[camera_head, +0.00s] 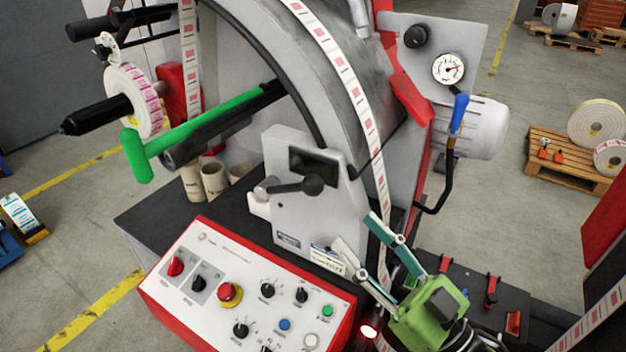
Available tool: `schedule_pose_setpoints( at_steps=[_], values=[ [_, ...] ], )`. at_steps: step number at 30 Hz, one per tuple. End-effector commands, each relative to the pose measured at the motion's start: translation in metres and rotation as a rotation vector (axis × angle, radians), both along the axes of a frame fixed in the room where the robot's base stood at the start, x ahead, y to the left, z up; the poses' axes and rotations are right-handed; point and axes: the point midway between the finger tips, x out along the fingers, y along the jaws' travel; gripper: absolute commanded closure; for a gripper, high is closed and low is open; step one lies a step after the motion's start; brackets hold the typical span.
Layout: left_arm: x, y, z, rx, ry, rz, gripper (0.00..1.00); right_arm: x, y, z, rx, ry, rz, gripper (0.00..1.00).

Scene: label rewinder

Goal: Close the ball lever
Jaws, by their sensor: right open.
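The ball lever (290,187) is on the front of a grey metal housing (322,225) in the middle of the head view. It is a short metal arm with a black ball (313,186) at its right end, lying roughly level. My right gripper (357,234) has a green body and comes in from the lower right. Its two fingers are spread apart with nothing between them. The fingertips are below and to the right of the black ball and appear apart from it. My left gripper is not in view.
A label web (345,70) runs down just right of the housing, close to my right gripper. A control panel (245,290) with knobs and a red stop button (229,294) stands in front. A green T-handle (190,137) is at upper left. A blue-handled lever (459,112) is at right.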

Motion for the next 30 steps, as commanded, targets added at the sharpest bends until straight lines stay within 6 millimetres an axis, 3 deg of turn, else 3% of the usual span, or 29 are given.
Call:
schedule_pose_setpoints(
  at_steps=[18,30],
  values=[
    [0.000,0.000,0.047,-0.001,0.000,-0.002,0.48,0.074,0.061,0.044,0.001,-0.001,-0.001,0.58],
    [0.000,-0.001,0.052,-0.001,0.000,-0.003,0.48,0.087,0.072,0.047,0.000,0.001,-0.001,0.58]
  ],
)
